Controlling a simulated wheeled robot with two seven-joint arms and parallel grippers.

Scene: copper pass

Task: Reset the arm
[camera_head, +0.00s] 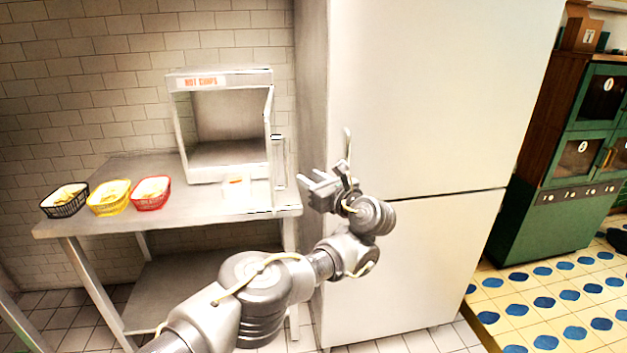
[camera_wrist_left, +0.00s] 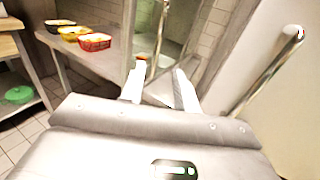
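My left arm reaches in from the bottom of the head view. Its gripper (camera_head: 322,182) is in front of the fridge's left edge, just right of the steel table. In the left wrist view, the two fingers of the left gripper (camera_wrist_left: 160,88) stand apart with a gap between them, and I see nothing held. A fridge handle (camera_wrist_left: 268,75) is to the right of the fingers, apart from them. My right gripper is in neither view.
A steel table (camera_head: 130,217) bears black (camera_head: 65,201), yellow (camera_head: 109,198) and red (camera_head: 151,193) baskets of food and an open "Hot Chips" box (camera_head: 218,78). The tall white fridge (camera_head: 430,100) stands close on the right. Green cabinets (camera_head: 550,220) stand beyond it.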

